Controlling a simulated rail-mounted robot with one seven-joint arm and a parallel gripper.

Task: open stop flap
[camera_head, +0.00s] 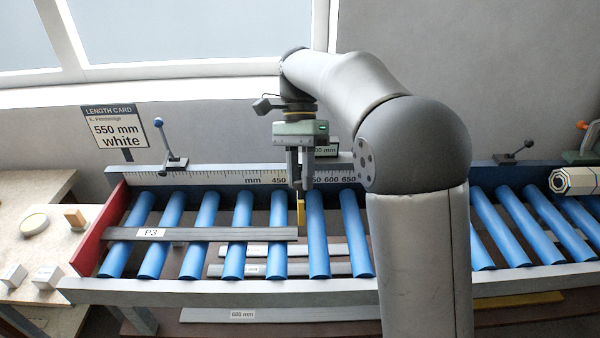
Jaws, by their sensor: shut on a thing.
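My gripper (300,184) points straight down over the roller conveyor, in front of the ruler. Its fingers are shut on a small upright yellow piece (300,214), which looks like the stop flap; the fingers hide its upper part. The right end of a grey profile labelled P3 (220,235) lies close to the lower end of the yellow piece; I cannot tell whether they touch. The profile lies across the blue rollers (243,220).
A red end plate (100,229) closes the conveyor's left end. A blue-knobbed lever (166,143) stands behind the ruler (222,178). A length card (114,128) reads 550 mm white. My arm hides the conveyor's middle right. Hexagonal profiles (575,181) lie at far right.

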